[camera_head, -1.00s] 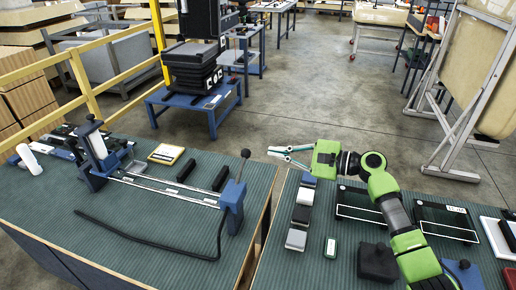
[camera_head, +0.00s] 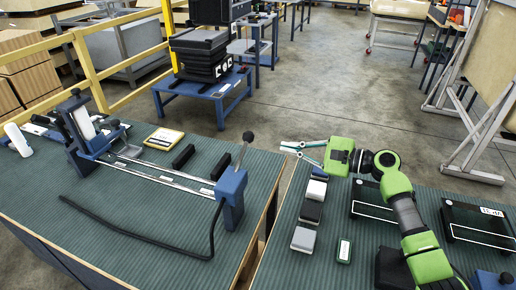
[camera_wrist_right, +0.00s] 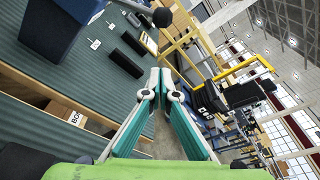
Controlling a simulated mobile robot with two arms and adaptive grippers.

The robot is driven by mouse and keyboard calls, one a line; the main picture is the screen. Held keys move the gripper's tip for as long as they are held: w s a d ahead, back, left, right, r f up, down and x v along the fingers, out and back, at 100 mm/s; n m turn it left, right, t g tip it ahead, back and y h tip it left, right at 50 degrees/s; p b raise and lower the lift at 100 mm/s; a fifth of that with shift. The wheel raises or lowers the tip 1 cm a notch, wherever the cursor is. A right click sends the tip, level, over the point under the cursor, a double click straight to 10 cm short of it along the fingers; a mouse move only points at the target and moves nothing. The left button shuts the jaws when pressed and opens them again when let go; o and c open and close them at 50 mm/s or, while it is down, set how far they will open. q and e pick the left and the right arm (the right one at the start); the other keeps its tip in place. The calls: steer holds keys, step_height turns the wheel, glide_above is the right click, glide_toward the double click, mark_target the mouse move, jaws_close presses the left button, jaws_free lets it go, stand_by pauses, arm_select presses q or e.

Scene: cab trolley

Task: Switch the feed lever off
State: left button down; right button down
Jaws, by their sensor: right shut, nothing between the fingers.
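The feed lever (camera_head: 243,153) is a thin rod with a black ball knob (camera_head: 248,136). It rises from a blue block (camera_head: 230,193) at the right end of the rail fixture on the left bench, leaning slightly right. The knob also shows at the top of the right wrist view (camera_wrist_right: 162,17). My right gripper (camera_head: 285,147) is to the right of the knob, apart from it, over the gap between the benches. In the right wrist view its teal fingers (camera_wrist_right: 158,80) are closed with nothing between them. My left gripper is not in view.
A blue end bracket (camera_head: 88,140), metal rails (camera_head: 165,178), black blocks (camera_head: 183,156) and a black cable (camera_head: 130,240) are on the left bench. Boxes (camera_head: 310,210) and black trays (camera_head: 478,222) sit on the right bench.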

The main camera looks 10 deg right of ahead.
mark_target(243, 154)
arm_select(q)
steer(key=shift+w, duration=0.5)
arm_select(e)
steer(key=shift+a, duration=0.1)
